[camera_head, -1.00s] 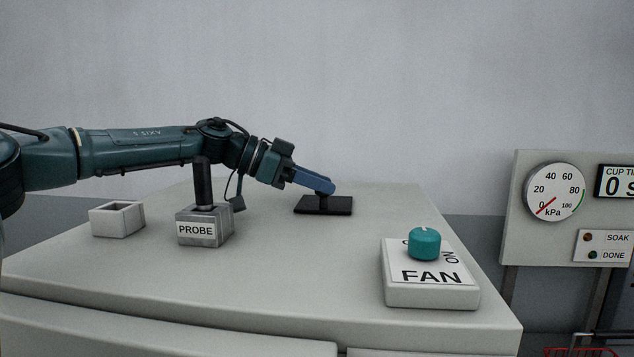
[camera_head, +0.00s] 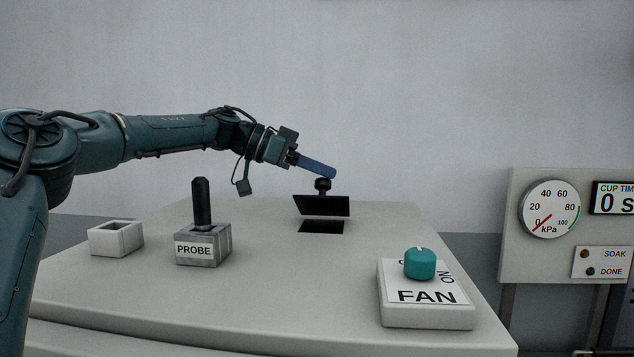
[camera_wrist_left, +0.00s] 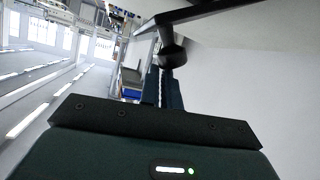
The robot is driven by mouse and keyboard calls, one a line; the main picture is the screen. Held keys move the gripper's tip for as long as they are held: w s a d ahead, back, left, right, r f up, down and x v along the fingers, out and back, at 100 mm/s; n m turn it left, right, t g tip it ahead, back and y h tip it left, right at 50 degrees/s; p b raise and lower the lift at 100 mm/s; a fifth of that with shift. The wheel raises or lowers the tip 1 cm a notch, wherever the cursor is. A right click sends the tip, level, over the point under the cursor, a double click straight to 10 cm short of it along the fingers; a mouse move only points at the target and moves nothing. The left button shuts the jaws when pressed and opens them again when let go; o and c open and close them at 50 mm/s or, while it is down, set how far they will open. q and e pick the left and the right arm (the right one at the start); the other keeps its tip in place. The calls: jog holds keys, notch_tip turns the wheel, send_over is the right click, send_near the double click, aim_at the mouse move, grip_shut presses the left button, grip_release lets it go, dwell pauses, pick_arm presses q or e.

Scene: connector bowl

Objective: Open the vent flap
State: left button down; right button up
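The vent flap (camera_head: 322,206) is a black plate on the white top, tilted up on edge. A dark opening (camera_head: 321,227) shows below it. A black knob (camera_head: 323,185) stands out from the flap. My left gripper (camera_head: 332,173) reaches it from the left, its blue fingers close together at the knob. In the left wrist view the fingers (camera_wrist_left: 163,75) are nearly shut, with the knob (camera_wrist_left: 172,54) at their tips and the dark flap (camera_wrist_left: 190,14) beyond. The exact finger contact is partly hidden. My right gripper is not in view.
A black probe (camera_head: 202,203) stands in a grey PROBE block (camera_head: 203,247), beside an empty white square holder (camera_head: 116,239). A FAN box (camera_head: 427,312) with a teal knob (camera_head: 420,263) is at front right. A gauge panel (camera_head: 510,240) stands at right.

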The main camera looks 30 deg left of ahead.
pick_arm(q)
jog(key=c, duration=2.2)
grip_release()
jog(key=shift+w+a+f, duration=0.1)
jog(key=shift+a+f, duration=0.15)
jog(key=shift+f, duration=0.6)
jog(key=c, duration=1.8)
grip_release()
jog(key=shift+w+a+f, duration=0.3)
jog(key=shift+a, duration=0.2)
jog(key=shift+c, duration=0.2)
jog(key=o, duration=0.4)
jog(key=shift+s+d+r, duration=0.25)
jog(key=shift+d+r, duration=0.05)
jog(key=shift+d, duration=0.1)
jog(key=o, duration=0.3)
jog(key=shift+w+a+f, duration=0.1)
jog(key=shift+a, duration=0.05)
jog(key=shift+o, duration=0.2)
jog(key=v, duration=1.3)
jog(key=shift+r, duration=0.2)
